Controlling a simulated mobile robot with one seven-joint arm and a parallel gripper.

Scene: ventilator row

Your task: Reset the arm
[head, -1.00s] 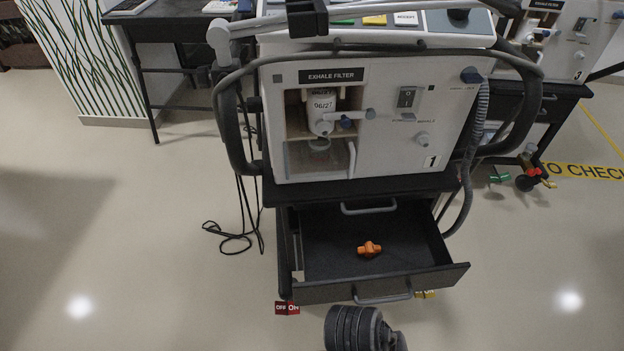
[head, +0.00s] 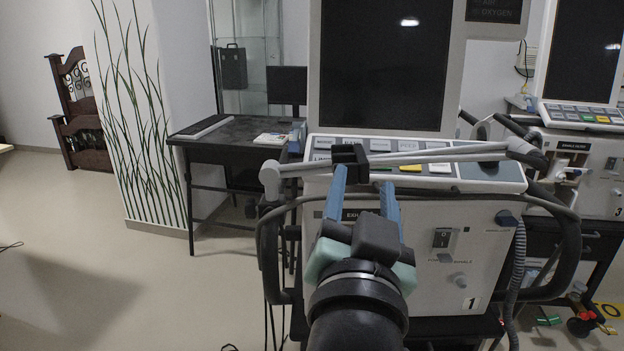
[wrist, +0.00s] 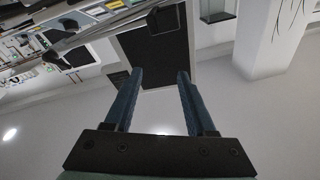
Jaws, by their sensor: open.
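My gripper (head: 366,190) is raised in front of the ventilator (head: 470,250) marked 1 in the head view. Its two blue fingers are apart and nothing shows between them. In the wrist view my gripper (wrist: 158,75) is also open and empty, with a dark panel beyond the fingertips. The fingers overlap the black clamp (head: 350,154) on the ventilator's grey support arm in the head view; I cannot tell whether they touch. My arm hides much of the ventilator's left front, including the filter window. The drawer and the orange piece are out of view.
A black desk (head: 236,134) with a keyboard (head: 201,127) stands behind on the left. A second ventilator (head: 590,160) marked 3 stands at the right. Grey hoses (head: 517,265) hang at the ventilator's side. The floor (head: 120,275) at the left is mostly clear.

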